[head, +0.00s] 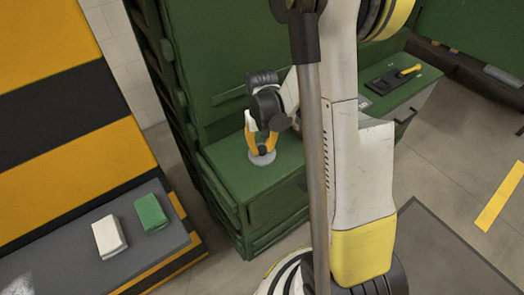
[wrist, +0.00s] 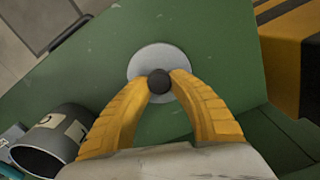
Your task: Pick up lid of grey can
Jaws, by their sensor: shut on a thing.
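The lid is a flat light-grey disc (wrist: 152,56) with a round black knob (wrist: 158,82). In the head view the lid (head: 262,159) shows at the green cabinet's top, under my fingers. My gripper (head: 262,148) points down with its yellow fingers shut on the knob; the wrist view shows the two fingertips (wrist: 159,81) on either side of it. I cannot tell whether the lid touches the surface or is slightly above it. A grey can (wrist: 60,132) with a dark open mouth is at the lower left of the wrist view, apart from the lid. I cannot make it out in the head view.
A grey bench (head: 75,245) at the lower left holds a white block (head: 109,236) and a green block (head: 151,213). A black tool with a yellow handle (head: 408,71) lies at the right.

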